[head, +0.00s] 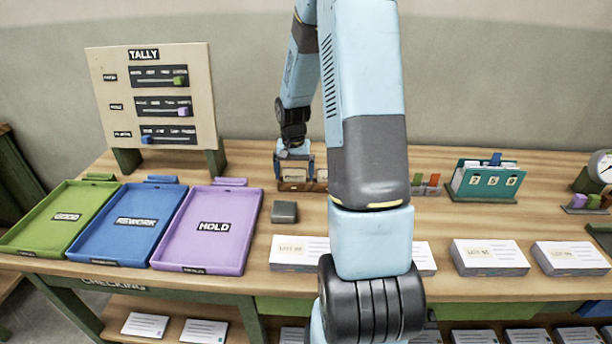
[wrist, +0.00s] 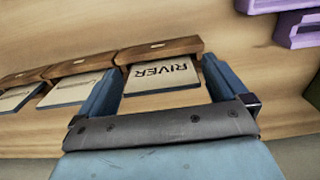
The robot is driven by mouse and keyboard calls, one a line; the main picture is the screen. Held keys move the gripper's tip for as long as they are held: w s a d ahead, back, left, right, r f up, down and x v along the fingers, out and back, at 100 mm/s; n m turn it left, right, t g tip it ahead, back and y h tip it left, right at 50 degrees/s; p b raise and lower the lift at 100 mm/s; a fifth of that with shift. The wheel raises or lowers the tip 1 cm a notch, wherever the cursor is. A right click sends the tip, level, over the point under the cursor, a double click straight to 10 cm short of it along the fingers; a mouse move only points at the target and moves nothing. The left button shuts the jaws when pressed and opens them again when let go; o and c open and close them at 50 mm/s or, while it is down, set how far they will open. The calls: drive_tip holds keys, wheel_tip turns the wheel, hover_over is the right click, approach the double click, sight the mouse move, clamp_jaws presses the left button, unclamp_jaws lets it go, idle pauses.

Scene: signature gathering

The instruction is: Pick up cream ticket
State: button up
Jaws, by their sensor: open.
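A cream ticket (wrist: 160,75) lettered RIVER stands in a wooden holder (wrist: 155,50) in the wrist view. My gripper (wrist: 160,66) is open, with one blue finger on each side of this ticket. No contact between the fingers and the ticket can be made out. In the head view my gripper (head: 295,157) is low at the back of the table, over cream tickets (head: 294,175) in a wooden holder. Two more cream tickets (wrist: 66,89) (wrist: 18,98) stand to the left in the wrist view, their lettering partly hidden or unreadable.
Green (head: 22,234), blue (head: 93,252) and purple (head: 247,210) trays lie at left. A tally board (head: 105,90) stands behind them. A small grey block (head: 284,211) lies before the holder. Card stacks (head: 490,268) line the front edge. Purple parts (wrist: 297,30) are at upper right.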

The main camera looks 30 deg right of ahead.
drive_tip(key=shift+c, duration=0.5)
drive_tip(key=c, duration=0.8)
drive_tip(key=shift+c, duration=0.2)
drive_tip(key=shift+r, duration=0.1)
